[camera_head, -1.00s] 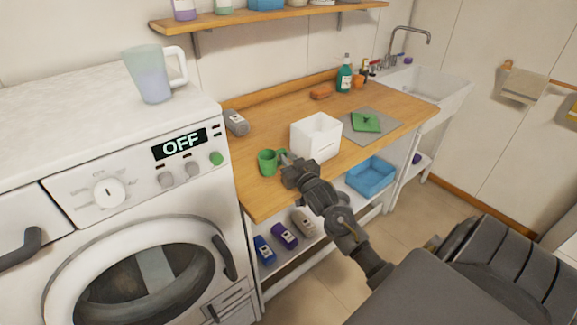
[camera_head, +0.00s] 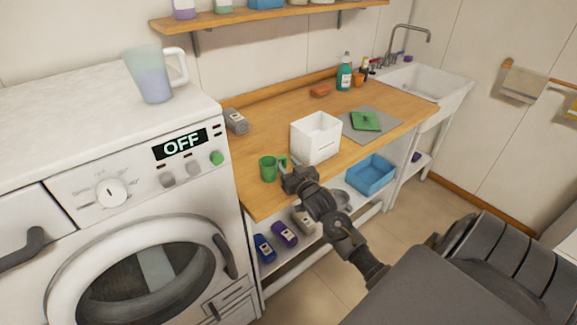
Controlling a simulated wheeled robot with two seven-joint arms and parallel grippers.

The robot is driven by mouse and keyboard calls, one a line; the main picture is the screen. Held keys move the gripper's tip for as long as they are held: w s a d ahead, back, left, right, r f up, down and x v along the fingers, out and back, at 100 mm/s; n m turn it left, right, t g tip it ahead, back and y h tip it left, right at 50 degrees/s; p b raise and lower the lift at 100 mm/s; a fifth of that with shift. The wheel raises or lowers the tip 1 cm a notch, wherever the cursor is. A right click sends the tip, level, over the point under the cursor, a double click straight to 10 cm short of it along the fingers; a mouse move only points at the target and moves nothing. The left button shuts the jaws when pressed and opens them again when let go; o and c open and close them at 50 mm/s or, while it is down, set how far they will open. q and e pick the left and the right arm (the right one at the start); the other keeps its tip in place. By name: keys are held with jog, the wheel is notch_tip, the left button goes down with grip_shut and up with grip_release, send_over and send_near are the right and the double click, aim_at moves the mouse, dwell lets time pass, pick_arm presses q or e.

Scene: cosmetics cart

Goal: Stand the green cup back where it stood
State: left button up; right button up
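The green cup (camera_head: 267,169) is upright at the left front part of the wooden counter, with its handle toward my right gripper. It looks as if it rests on the counter, but a small gap under it cannot be ruled out. My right gripper (camera_head: 286,167) is right beside the cup, at its handle side. Its fingertips are small and partly merge with the handle, so I cannot tell whether they are shut on it. My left gripper is not in view.
A white box (camera_head: 316,137) stands just right of the cup, behind my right gripper. A grey bottle (camera_head: 236,121) lies near the washing machine (camera_head: 140,200). A green cloth (camera_head: 365,121) lies on a grey mat (camera_head: 384,124). The counter behind the cup is clear.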

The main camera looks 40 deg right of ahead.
jog(key=shift+r, duration=0.15)
jog(key=b+v, duration=0.1)
jog(key=v, duration=1.1)
jog(key=shift+b, duration=0.4)
